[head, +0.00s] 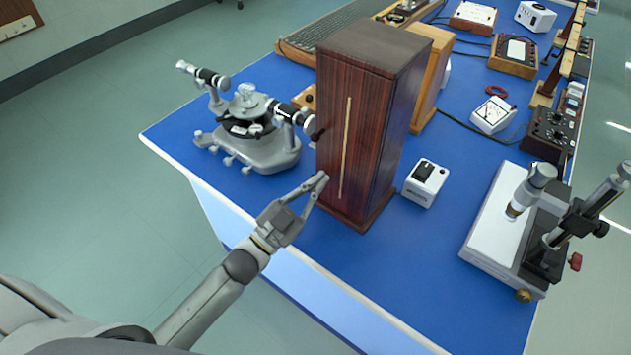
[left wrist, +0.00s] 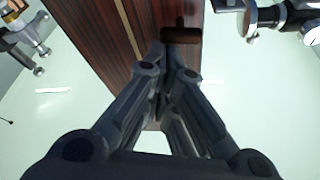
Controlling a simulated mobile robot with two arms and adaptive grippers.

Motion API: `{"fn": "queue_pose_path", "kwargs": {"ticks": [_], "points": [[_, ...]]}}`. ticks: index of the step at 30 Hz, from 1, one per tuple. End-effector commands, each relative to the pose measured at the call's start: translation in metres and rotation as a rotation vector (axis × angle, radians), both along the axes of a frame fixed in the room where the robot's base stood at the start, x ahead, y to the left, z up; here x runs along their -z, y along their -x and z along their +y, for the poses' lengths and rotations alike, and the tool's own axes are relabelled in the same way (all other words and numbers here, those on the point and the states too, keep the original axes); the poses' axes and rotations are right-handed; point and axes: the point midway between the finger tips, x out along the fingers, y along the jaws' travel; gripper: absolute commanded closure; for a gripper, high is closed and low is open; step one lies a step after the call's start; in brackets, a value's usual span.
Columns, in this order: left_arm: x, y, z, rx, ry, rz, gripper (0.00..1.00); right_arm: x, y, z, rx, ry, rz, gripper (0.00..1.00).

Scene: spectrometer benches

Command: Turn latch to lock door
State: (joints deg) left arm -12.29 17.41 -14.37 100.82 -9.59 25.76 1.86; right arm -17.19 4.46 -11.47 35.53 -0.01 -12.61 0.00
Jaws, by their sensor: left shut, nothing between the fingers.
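A tall dark wooden cabinet (head: 365,150) with a pale vertical strip (head: 346,150) on its front stands near the blue bench's front edge. Its door looks closed. A small dark brown latch (head: 318,135) sticks out at the cabinet's left side in the head view. In the left wrist view the latch (left wrist: 181,34) shows as a short crosswise bar on the wood, just beyond my fingertips. My left gripper (head: 321,178) is shut and empty, close to the cabinet front and below the latch. Whether the fingertips touch the wood, I cannot tell. My right gripper is out of view.
A grey spectrometer (head: 260,145) stands left of the cabinet, its black eyepiece tube close to the latch. A white switch box (head: 425,183) and a microscope stand (head: 500,225) are to the right. Free blue bench top (head: 400,270) lies in front.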

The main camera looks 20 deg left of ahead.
Motion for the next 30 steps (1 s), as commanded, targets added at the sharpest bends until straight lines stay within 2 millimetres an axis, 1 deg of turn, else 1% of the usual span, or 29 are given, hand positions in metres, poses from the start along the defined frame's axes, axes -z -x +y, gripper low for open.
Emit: {"fn": "queue_pose_path", "kwargs": {"ticks": [30], "points": [[0.0064,0.0020,-0.0051,0.000,-0.258,-0.091,1.00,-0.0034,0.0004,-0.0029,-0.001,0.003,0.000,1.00]]}}
